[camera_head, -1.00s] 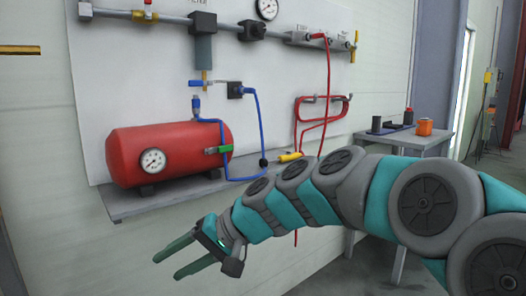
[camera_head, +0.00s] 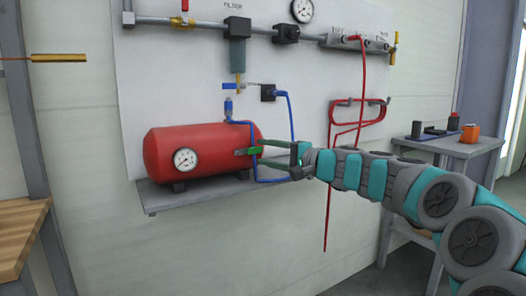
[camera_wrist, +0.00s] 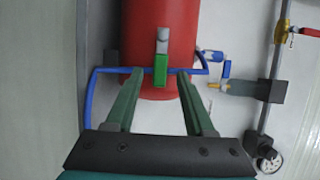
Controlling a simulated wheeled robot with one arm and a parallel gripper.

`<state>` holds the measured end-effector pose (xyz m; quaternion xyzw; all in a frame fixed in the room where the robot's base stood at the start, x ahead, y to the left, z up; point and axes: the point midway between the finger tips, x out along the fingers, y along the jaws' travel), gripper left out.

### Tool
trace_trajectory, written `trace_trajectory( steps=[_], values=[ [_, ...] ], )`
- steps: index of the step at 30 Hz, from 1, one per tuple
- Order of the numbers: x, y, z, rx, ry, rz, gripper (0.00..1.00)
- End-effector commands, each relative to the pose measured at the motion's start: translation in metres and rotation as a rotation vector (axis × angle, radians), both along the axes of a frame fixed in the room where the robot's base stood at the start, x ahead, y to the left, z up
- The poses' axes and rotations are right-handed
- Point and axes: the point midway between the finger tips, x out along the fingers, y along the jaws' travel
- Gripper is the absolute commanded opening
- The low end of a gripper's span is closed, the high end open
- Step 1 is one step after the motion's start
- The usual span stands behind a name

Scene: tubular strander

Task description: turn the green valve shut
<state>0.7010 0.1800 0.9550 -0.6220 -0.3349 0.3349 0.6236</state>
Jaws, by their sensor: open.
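The green valve (camera_head: 248,151) sits at the right end of the red tank (camera_head: 195,150), where a blue hose joins. In the wrist view its green handle (camera_wrist: 160,70) shows near the middle in front of the red tank, with a grey part above it. My gripper (camera_head: 262,152) is open at the tank's right end, pointing left at the valve. In the wrist view the two green fingers of my gripper (camera_wrist: 159,77) lie left and right of the handle, with a visible gap on each side. I cannot tell exactly how deep the handle lies between them.
The blue hose (camera_wrist: 92,95) loops around the fingers' side. A grey shelf (camera_head: 160,199) carries the tank. A coiled red hose (camera_head: 345,112) hangs to the right, and a small table (camera_head: 455,146) stands further right. A wooden bench (camera_head: 22,225) is at the left.

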Motion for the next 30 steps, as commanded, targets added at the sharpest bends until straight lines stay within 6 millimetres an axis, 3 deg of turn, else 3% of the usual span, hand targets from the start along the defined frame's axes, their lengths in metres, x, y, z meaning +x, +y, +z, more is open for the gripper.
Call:
trace_trajectory(
  steps=[5,14,27,30],
  values=[
    [0.0076,0.0126,0.0005,-0.002,-0.001,0.001,0.54],
    [0.0089,0.0142,0.0,-0.001,-0.001,0.0,0.54],
    [0.0088,0.0139,-0.0002,-0.001,0.0,0.0,0.04],
    [0.0088,0.0139,-0.0003,-0.001,0.0,0.0,0.0]
  ],
)
